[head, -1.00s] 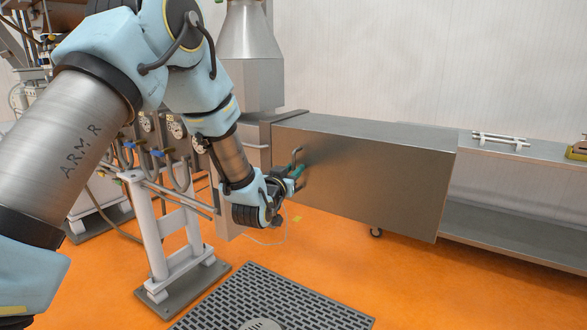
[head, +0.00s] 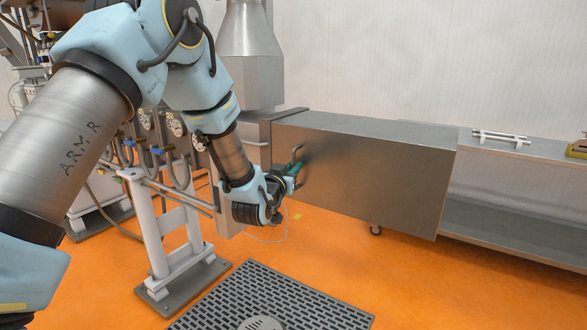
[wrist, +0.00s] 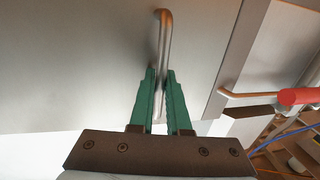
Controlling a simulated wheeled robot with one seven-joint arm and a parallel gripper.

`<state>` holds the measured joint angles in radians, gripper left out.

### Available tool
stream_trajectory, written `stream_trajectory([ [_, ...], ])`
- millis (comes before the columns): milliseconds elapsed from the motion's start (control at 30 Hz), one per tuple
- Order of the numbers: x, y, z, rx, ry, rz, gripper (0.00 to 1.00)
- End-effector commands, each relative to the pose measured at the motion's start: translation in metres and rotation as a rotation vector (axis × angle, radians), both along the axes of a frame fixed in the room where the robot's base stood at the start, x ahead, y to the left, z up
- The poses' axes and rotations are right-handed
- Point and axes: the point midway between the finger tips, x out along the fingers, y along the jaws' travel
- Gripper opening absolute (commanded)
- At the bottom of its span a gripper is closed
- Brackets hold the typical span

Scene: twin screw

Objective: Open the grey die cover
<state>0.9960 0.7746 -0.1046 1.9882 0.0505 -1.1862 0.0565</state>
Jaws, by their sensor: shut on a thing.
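The grey die cover (head: 375,180) is a large brushed-metal box face at the centre right of the head view; it also fills the upper left of the wrist view (wrist: 70,60). Its bent metal handle (wrist: 163,45) stands upright near its left end. My gripper (wrist: 160,95) has its two green fingers on either side of the handle's lower part and is shut on it. In the head view my gripper (head: 296,169) is at the handle, which my fingers partly hide. The cover looks closed against the machine frame at its left.
A steel bench (head: 520,150) with metal rods (head: 500,138) extends to the right. A white stand (head: 160,225) with gauges and hoses is on the left. A floor grate (head: 270,300) lies in front. A red-ended bar (wrist: 300,96) shows at right in the wrist view. Orange floor is clear at front right.

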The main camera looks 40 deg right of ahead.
Motion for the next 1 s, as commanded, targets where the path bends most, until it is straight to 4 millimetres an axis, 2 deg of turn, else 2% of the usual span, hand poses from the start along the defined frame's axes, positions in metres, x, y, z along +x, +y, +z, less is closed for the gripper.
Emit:
stream_trajectory([
  [800,0.000,0.000,0.000,0.000,0.000,0.000,0.00],
  [1000,-0.014,-0.004,-0.002,0.000,0.000,-0.004,0.00],
])
